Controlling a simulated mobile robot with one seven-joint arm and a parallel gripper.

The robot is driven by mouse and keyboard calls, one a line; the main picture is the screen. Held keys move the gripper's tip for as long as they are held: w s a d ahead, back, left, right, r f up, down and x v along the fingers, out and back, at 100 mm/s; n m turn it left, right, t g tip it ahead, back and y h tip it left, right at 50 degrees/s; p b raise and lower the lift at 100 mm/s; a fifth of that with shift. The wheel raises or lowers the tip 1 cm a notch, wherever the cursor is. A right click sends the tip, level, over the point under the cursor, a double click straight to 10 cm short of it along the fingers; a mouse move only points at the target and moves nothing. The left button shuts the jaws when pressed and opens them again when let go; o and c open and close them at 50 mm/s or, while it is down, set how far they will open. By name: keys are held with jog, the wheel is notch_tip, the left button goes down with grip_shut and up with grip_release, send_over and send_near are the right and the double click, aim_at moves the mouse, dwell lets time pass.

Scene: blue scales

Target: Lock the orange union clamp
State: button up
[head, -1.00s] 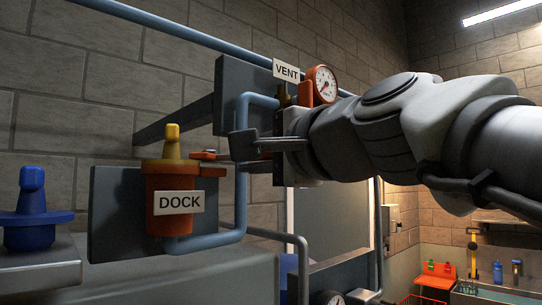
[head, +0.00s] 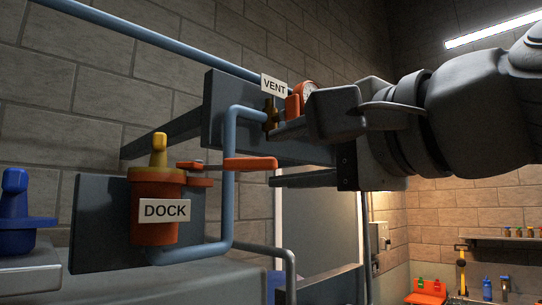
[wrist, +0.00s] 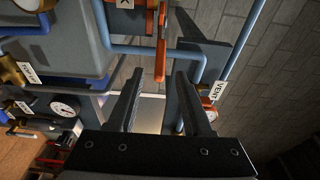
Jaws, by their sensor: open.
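The orange union clamp (head: 195,180) sits at the rim of the orange canister labelled DOCK (head: 153,190), which has a yellow top. Its orange lever (head: 249,164) points right across the blue-grey pipe. My gripper (head: 275,158) is open to the right of the lever, one finger above and one below the level of its free end. In the wrist view the lever (wrist: 161,50) lies ahead, in line with the gap between my fingertips (wrist: 160,76). I cannot tell whether its tip is inside the gap. Nothing is held.
The blue-grey pipe (head: 228,185) rises close by the lever. A VENT label (head: 273,86), a brass fitting and an orange-mounted gauge (head: 305,95) are beside my upper finger. A blue capped part (head: 17,215) stands at left. A sink area is at lower right.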

jog(key=v, duration=0.6)
jog(key=shift+s, duration=0.2)
jog(key=shift+d, duration=0.1)
